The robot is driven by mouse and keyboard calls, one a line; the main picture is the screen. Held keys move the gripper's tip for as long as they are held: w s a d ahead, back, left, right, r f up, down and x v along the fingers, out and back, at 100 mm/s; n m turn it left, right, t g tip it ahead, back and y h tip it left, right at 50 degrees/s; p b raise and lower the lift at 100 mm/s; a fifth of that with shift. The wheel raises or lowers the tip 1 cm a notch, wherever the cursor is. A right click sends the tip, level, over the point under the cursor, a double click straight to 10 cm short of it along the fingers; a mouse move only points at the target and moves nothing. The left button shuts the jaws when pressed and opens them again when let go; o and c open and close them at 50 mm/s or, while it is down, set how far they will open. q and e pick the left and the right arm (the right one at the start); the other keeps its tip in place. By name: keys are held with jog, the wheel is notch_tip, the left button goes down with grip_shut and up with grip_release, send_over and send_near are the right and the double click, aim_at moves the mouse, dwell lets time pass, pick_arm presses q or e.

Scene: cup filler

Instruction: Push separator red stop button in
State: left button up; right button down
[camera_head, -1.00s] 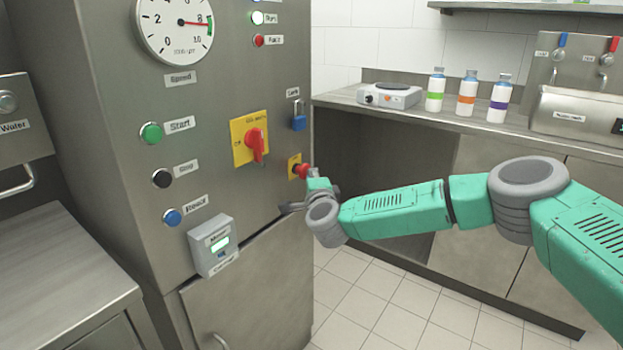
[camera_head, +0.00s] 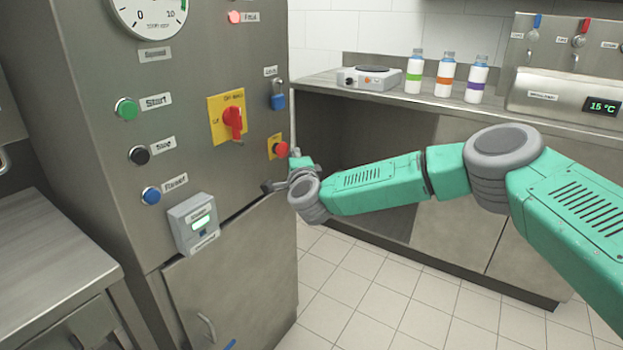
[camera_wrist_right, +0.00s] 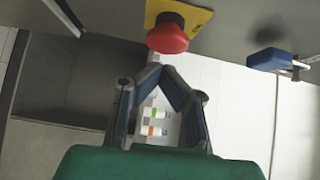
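The red stop button (camera_head: 281,149) sits on a small yellow plate (camera_head: 270,142) near the right edge of the steel machine front. In the right wrist view the button (camera_wrist_right: 167,35) is a round red mushroom head at the top centre. My right gripper (camera_head: 284,172) is just below and in front of the button in the head view. In the wrist view its fingertips (camera_wrist_right: 158,67) meet in a point close under the button, with nothing between them. Whether they touch it I cannot tell. My left gripper is not in view.
A red rotary switch (camera_head: 233,120) is left of the button and a blue padlock (camera_head: 278,101) above it. Green start (camera_head: 126,109), black stop (camera_head: 139,155) and blue reset (camera_head: 151,195) buttons are further left. A counter with several bottles (camera_head: 445,75) stands behind my arm.

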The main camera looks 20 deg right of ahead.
pick_arm(q)
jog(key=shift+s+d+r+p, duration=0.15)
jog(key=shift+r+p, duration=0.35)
jog(key=shift+p, duration=0.05)
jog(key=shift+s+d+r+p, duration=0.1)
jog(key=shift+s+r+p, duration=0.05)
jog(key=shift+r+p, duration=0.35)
pick_arm(e)
jog(key=s, duration=1)
jog(key=shift+s+d, duration=0.2)
jog(key=shift+s, duration=0.1)
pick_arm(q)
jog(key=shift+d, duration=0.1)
pick_arm(e)
jog(key=shift+d, duration=0.15)
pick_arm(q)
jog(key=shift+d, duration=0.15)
pick_arm(e)
jog(key=shift+d+f, duration=0.1)
jog(key=shift+d, duration=0.05)
